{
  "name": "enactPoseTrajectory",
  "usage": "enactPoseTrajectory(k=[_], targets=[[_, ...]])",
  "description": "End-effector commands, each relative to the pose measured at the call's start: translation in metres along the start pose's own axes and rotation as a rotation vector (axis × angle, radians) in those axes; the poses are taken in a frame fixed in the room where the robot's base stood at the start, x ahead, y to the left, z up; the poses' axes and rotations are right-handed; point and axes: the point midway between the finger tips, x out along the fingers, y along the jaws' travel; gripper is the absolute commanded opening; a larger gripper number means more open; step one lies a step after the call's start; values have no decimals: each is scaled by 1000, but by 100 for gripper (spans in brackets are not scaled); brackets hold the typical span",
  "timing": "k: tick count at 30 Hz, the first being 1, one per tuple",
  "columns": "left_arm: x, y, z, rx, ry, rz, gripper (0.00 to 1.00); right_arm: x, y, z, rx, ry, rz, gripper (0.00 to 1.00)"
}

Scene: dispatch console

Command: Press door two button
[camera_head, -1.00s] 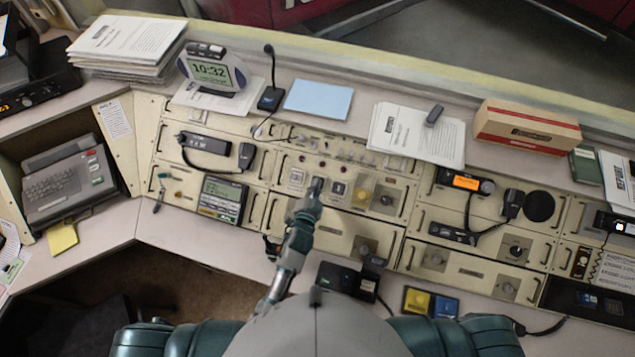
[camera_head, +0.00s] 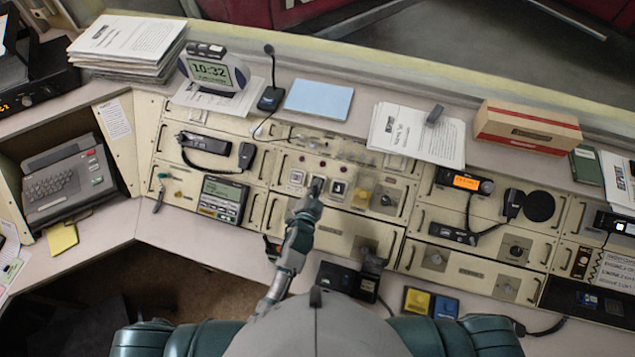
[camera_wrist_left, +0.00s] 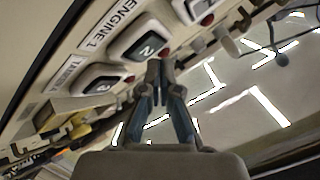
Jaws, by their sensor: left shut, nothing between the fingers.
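A row of square door buttons sits on the cream console panel. My left gripper (camera_wrist_left: 155,74) is shut and empty. In the head view its tip (camera_head: 315,190) is at the near edge of button 2. I cannot tell whether the fingertips touch it. My right gripper is not in view.
A yellow-covered switch (camera_head: 362,193) is right of the buttons. A desk microphone (camera_head: 269,95), a clock (camera_head: 212,71) and papers (camera_head: 418,132) stand on the ledge behind. A radio unit (camera_head: 464,182) is further right. Small knobs line the panel above the buttons.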

Motion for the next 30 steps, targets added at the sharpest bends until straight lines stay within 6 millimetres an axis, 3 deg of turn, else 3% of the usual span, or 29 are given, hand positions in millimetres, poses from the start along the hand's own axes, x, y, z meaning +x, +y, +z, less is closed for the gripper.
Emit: enactPoseTrajectory(k=[30], targets=[[8,5,6,0,0,0,0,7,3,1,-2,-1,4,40]])
